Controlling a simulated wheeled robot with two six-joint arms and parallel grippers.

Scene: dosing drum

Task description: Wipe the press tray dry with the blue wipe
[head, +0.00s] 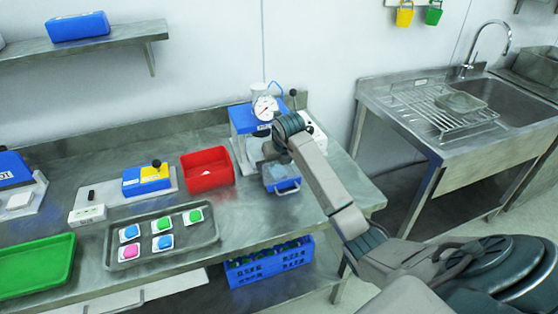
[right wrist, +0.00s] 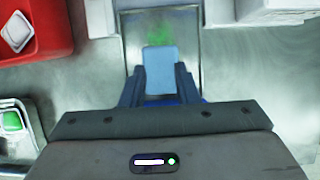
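The press tray (right wrist: 190,45) is a grey metal plate in the right wrist view, with a green wet smear (right wrist: 160,33) on its far part. The blue wipe (right wrist: 158,72) is a light blue pad between the fingers of my right gripper (right wrist: 159,82), which is shut on it. The wipe is over the tray, just short of most of the smear; I cannot tell whether it touches. In the head view the blue press (head: 243,120) with a dial gauge stands behind my right wrist, which hides much of the tray. My left gripper is not in view.
A red bin (head: 208,170) stands left of the press. A grey tray (head: 190,250) with several coloured pieces, a green tray (head: 38,268) and a blue-yellow block (head: 146,180) lie further left. A blue crate (head: 268,266) is below the bench. A sink stands at the right.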

